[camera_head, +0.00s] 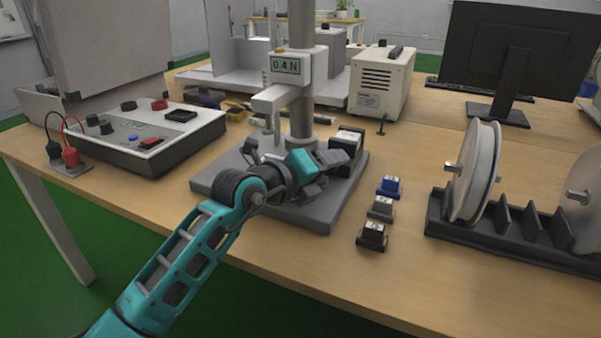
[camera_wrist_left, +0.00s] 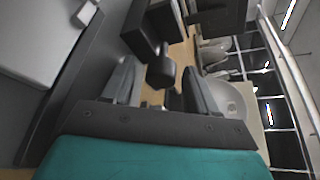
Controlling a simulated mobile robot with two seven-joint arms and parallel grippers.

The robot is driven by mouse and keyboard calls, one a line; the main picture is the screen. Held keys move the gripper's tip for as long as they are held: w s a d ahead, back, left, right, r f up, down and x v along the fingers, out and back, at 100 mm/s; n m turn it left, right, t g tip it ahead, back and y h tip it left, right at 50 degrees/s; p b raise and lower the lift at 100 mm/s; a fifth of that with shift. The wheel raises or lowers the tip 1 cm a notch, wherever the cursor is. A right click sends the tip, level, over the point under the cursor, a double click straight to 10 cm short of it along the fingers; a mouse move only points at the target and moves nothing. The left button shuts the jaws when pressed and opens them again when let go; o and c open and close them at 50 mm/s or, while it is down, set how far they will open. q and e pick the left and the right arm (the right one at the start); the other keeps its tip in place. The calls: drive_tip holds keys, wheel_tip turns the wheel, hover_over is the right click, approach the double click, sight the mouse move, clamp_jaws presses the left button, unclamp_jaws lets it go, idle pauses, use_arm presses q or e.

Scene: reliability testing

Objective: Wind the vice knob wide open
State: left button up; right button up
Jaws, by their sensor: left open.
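The vice (camera_head: 349,140) is a dark block with a pale top on the grey base plate of the test stand, partly hidden behind my left gripper. Its dark body also shows at the top of the left wrist view (camera_wrist_left: 146,28). The dark round vice knob (camera_wrist_left: 161,72) shows there between my left fingers, with a visible gap on each side; in the head view it is hidden. My left gripper (camera_head: 340,156) is open at the vice's near side, and its two grey fingers straddle the knob (camera_wrist_left: 160,88). My right gripper is in neither view.
The test stand column (camera_head: 302,90) and its head with a 0.4 N display (camera_head: 286,66) rise beside my left gripper. Small blue (camera_head: 389,187), grey (camera_head: 381,208) and black (camera_head: 372,236) blocks stand right of the base plate. A rack of reels (camera_head: 473,233) stands farther right.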

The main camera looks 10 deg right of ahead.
use_arm(q)
drive_tip(key=p+v, duration=0.3)
drive_tip(key=v, duration=0.9)
